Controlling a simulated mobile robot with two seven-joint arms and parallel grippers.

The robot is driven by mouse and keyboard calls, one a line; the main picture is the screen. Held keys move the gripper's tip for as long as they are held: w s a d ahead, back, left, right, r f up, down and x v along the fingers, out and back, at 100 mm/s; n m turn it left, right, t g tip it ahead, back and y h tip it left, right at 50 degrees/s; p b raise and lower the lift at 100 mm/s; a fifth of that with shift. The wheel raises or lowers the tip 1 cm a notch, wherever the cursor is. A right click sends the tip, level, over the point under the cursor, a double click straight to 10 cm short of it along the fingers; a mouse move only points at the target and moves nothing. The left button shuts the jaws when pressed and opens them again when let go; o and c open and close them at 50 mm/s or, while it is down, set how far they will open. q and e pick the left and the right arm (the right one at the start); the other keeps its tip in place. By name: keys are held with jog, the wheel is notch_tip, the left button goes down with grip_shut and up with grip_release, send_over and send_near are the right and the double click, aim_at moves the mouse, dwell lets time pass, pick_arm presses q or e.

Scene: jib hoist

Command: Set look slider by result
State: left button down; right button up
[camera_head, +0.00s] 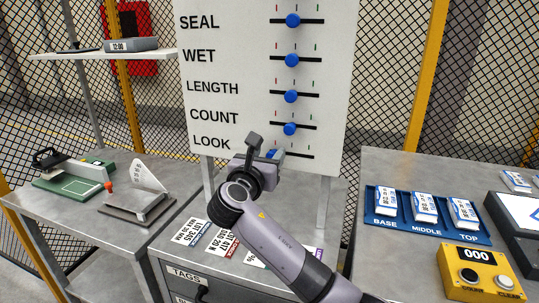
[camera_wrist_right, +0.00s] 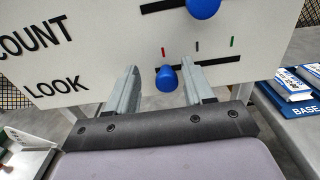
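The white board (camera_head: 232,85) carries rows labelled SEAL, WET, LENGTH, COUNT and LOOK, each with a blue knob on a black slot. The look slider's blue knob (camera_wrist_right: 166,78) sits at the left of its slot (camera_wrist_right: 215,61), below the red mark; black and green marks lie to the right. In the head view this knob (camera_head: 277,154) is partly hidden by my right gripper (camera_head: 265,147). In the wrist view my right gripper (camera_wrist_right: 160,70) is open, its fingers on either side of the knob with gaps visible. My left gripper is not in view.
Printed tags (camera_head: 222,243) lie on the cabinet below the board. At right, a blue tray (camera_head: 399,230) holds packs marked BASE, MIDDLE, TOP, beside a yellow counter (camera_head: 479,273) reading 000. A green device (camera_head: 75,181) and a metal stand (camera_head: 137,208) are on the left bench.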

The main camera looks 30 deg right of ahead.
jog(key=v, duration=0.7)
jog(key=shift+b, duration=0.3)
dwell(0.4)
